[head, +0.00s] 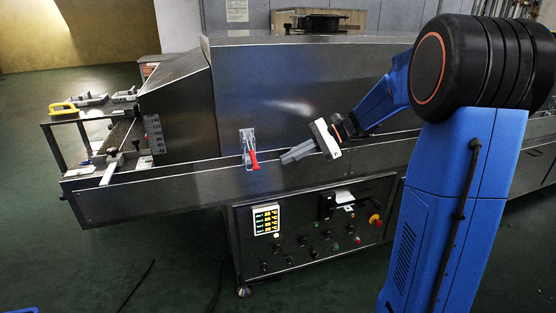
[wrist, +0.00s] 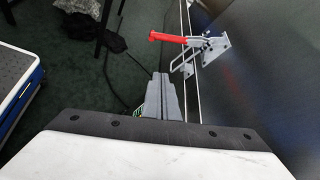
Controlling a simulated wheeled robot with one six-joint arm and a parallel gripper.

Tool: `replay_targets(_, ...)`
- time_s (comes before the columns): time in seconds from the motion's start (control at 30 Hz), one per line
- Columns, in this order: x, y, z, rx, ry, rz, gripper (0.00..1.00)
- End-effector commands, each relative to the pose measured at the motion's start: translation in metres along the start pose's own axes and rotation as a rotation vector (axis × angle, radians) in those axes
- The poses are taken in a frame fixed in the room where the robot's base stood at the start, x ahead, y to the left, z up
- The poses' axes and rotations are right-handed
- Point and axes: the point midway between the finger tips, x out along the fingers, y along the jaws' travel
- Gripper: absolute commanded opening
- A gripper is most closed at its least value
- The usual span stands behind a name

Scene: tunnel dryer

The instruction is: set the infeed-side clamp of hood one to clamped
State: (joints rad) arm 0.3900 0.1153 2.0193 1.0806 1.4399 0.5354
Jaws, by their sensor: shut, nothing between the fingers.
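The infeed-side clamp (head: 249,150) is a metal toggle clamp with a red handle, mounted low on the side of the steel hood (head: 262,95). In the head view its red handle points down over the conveyor's side rail. In the wrist view the clamp (wrist: 205,45) is at the upper right, its red handle (wrist: 166,37) sticking out away from the hood wall, with a wire loop below it. My gripper (head: 284,159) is shut and empty, just right of the red handle in the head view. In the wrist view my gripper (wrist: 162,78) points toward the clamp, apart from it.
A control panel (head: 312,230) with knobs, lit displays and a red-and-yellow button is below the rail. The conveyor rail (head: 165,192) runs along the front. A yellow-handled item (head: 63,108) is at the left infeed end. The green floor at left is mostly open.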

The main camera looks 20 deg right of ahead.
Motion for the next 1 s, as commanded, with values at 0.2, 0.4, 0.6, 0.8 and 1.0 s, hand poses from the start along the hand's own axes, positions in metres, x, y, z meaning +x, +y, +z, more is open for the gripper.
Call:
replay_targets(0.2,0.035,0.001,0.001,-0.001,-0.002,0.005,0.00)
replay_targets(0.4,0.070,0.002,0.001,-0.001,-0.001,0.005,0.00)
replay_targets(0.6,0.088,0.001,0.011,-0.005,0.002,0.001,0.00)
replay_targets(0.8,0.081,0.001,0.031,-0.004,0.002,0.002,0.00)
replay_targets(1.0,0.078,0.001,0.038,-0.002,0.002,0.002,0.00)
